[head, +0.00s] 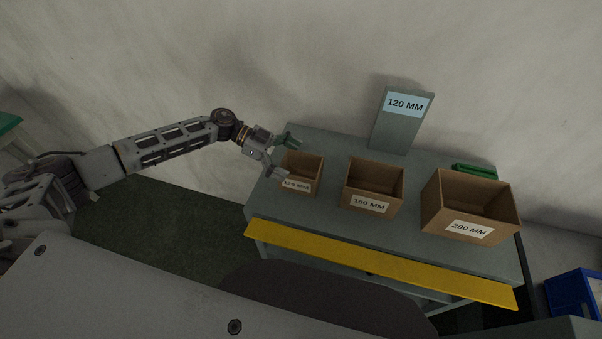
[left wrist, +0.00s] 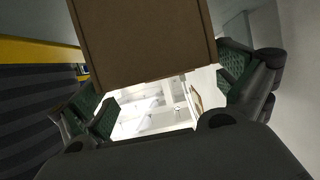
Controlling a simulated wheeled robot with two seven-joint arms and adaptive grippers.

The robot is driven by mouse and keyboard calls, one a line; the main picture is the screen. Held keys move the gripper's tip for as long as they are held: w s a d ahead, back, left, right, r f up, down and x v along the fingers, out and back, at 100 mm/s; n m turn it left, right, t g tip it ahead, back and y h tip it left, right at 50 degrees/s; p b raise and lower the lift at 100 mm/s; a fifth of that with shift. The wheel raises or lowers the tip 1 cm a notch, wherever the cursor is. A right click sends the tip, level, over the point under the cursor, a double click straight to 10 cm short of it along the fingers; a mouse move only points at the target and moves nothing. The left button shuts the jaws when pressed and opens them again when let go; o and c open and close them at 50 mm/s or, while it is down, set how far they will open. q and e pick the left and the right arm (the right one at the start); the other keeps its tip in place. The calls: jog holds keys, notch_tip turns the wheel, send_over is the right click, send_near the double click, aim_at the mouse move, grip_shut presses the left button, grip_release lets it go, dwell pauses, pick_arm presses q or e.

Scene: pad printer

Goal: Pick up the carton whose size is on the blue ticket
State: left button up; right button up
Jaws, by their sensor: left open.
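The blue ticket (head: 404,103) on the grey upright stand reads 120 MM. Three open cartons stand in a row on the grey table: the smallest carton (head: 303,172) at left with a partly covered label that seems to read 120 MM, the 160 MM carton (head: 372,187) in the middle, and the 200 MM carton (head: 470,207) at right. My left gripper (head: 284,156) is open at the smallest carton's left side. In the left wrist view a brown carton wall (left wrist: 145,40) lies between the open green-padded fingers (left wrist: 165,85). Contact cannot be told. My right gripper is not in view.
The grey stand (head: 395,135) rises at the table's back. A yellow strip (head: 380,264) runs along the table's (head: 330,225) front edge. A green object (head: 475,170) lies behind the largest carton. A blue bin (head: 575,295) is at lower right.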

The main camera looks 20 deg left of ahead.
pick_arm(q)
jog(key=shift+x, duration=1.15)
jog(key=shift+c, duration=0.3)
jog(key=c, duration=1.1)
jog(key=shift+o, duration=0.2)
notch_tip(320, 180, up, 10)
jog(key=shift+b, duration=0.3)
jog(key=shift+a, duration=0.1)
